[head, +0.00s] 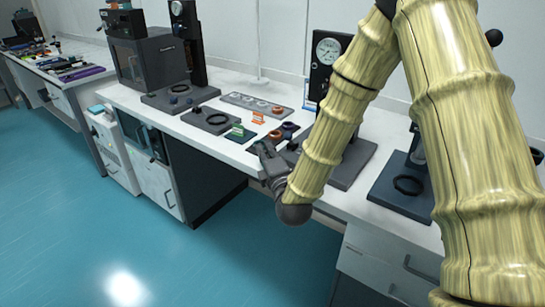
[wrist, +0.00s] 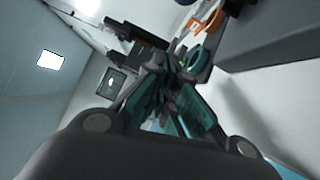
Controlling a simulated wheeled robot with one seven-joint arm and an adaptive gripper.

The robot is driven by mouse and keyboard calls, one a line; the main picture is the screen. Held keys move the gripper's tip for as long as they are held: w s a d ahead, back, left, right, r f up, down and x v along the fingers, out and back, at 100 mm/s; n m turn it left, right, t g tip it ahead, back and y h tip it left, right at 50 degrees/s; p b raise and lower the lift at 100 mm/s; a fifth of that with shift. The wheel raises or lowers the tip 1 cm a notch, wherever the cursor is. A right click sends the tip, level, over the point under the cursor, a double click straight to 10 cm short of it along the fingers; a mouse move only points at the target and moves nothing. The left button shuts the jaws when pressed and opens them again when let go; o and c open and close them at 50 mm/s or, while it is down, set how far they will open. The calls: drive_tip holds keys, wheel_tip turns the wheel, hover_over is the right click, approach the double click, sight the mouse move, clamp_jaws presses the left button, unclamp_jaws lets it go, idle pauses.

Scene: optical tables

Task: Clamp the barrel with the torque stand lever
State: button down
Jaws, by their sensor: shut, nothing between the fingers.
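The torque stand (head: 323,75), a dark upright with a round white dial, stands on a dark base (head: 352,166) on the white table in the head view. My gripper (head: 262,149) is in front of the stand, at the table's front edge, with its fingers pointing left and up. In the wrist view my gripper (wrist: 182,70) has its fingers together and empty. I cannot make out the barrel or the lever for certain; my arm covers part of the stand. Small orange and dark ring-shaped parts (head: 275,137) lie just beyond the fingers.
Another dark base with a ring (head: 408,185) stands to the right, partly behind my arm. A grey tray with rings (head: 257,104), a dark plate with a ring (head: 211,120) and a grey box machine (head: 147,63) stand to the left. The blue floor (head: 110,230) in front is clear.

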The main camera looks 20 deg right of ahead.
sight(290, 139)
drive_tip(key=w, duration=0.2)
drive_tip(key=shift+w+d+r, duration=0.15)
drive_tip(key=shift+w+r, duration=0.1)
drive_tip(key=shift+w, duration=0.15)
drive_tip(key=shift+s+d+r+p, duration=0.1)
drive_tip(key=shift+s+d+p, duration=0.15)
drive_tip(key=shift+d, duration=0.7)
drive_tip(key=shift+s+d+r+p, duration=0.15)
drive_tip(key=shift+s+d, duration=0.2)
drive_tip(key=shift+d, duration=0.55)
drive_tip(key=shift+f, duration=0.1)
